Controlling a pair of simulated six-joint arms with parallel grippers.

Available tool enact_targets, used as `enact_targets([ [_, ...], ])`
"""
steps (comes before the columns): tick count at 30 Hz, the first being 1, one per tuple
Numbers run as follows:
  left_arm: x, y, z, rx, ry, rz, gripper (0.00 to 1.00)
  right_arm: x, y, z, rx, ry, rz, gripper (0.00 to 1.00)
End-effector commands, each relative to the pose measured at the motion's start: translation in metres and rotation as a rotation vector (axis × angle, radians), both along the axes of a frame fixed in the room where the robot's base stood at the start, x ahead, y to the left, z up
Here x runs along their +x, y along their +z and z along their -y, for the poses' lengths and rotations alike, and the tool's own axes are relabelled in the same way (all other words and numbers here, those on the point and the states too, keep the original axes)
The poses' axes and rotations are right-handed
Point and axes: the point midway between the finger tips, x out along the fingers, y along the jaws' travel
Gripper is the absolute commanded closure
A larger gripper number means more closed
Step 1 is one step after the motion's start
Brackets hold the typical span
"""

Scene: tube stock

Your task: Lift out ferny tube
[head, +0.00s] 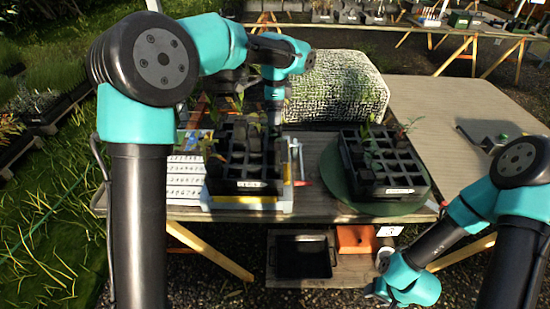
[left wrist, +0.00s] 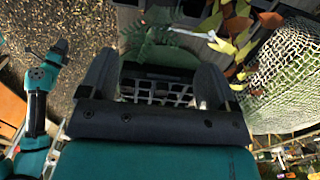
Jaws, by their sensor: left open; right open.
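My left gripper (head: 273,122) is over the back right of the left black tube tray (head: 245,186) in the head view; its tips are partly hidden among plants. In the left wrist view its two fingers (left wrist: 155,90) stand wide apart, and a pale grid shows between them. A ferny green plant (left wrist: 155,42) shows beyond the fingertips, outside the gap; its tube is not clear. A second black tray (head: 388,190) with leafy tubes stands on a round green base (head: 350,204). My right gripper (head: 378,291) is open and low, in front of the table.
A white labelled sheet (head: 185,180) is left of the left tray. A dark bin (head: 303,256) and an orange box (head: 355,239) are below the front edge.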

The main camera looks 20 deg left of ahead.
Motion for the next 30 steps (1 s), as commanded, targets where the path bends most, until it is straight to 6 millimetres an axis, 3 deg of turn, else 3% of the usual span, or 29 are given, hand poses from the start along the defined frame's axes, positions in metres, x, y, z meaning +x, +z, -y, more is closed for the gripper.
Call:
enact_targets([
  [19, -0.001, -0.104, -0.001, 0.001, 0.0, -0.003, 0.17, 0.0, 0.0, 0.0, 0.0, 0.0, 0.0, 0.52],
  [24, 0.0, -0.116, -0.001, 0.001, 0.001, -0.001, 0.17, 0.0, 0.0, 0.0, 0.0, 0.0, 0.0, 0.52],
  [30, 0.0, -0.117, -0.001, 0.0, 0.001, 0.0, 0.17, 0.0, 0.0, 0.0, 0.0, 0.0, 0.0, 0.52],
])
